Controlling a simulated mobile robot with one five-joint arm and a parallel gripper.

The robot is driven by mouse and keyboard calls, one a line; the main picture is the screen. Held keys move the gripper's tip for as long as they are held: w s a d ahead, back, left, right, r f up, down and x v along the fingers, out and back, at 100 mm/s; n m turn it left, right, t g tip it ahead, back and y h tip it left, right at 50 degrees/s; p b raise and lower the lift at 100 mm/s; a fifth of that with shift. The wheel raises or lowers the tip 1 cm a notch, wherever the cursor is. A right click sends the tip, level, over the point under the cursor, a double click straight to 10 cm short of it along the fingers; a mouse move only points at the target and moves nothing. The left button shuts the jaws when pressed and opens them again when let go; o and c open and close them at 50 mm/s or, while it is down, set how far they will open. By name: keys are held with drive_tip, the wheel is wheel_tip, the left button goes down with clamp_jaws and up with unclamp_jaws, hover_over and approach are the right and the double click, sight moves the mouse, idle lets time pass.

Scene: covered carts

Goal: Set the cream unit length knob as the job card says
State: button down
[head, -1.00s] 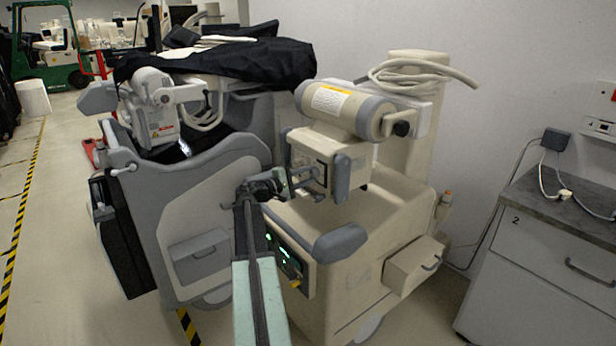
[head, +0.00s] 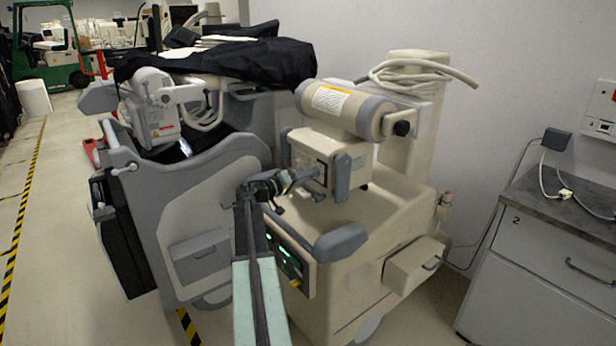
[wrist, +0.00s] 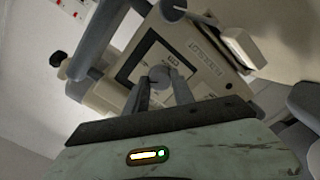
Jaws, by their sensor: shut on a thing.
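The cream unit (head: 400,215) stands in the middle, with a boxy cream head (head: 310,150) under a thick cylinder. My gripper (head: 293,182) reaches the front face of this head. In the wrist view, my gripper (wrist: 163,90) is shut on a round grey knob (wrist: 159,75) set in a pale, dark-bordered panel (wrist: 145,62). The fingers partly cover the knob and its panel, and I cannot read its setting. A label with a yellow strip (head: 331,101) is on the cylinder, its text too small to read. I cannot make out a job card.
A grey cart (head: 225,195) under a black cover (head: 225,62) stands close on the left. A grey cabinet (head: 545,260) is at the right.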

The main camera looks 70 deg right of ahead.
drive_tip(key=shift+w+m, duration=0.15)
drive_tip(key=shift+m, duration=3.55)
drive_tip(key=c, duration=1.1)
unclamp_jaws()
drive_tip(key=shift+o, duration=0.2)
drive_tip(key=v, duration=0.7)
drive_tip(key=shift+a, duration=0.35)
drive_tip(key=shift+w+f, duration=0.1)
drive_tip(key=shift+w, duration=0.1)
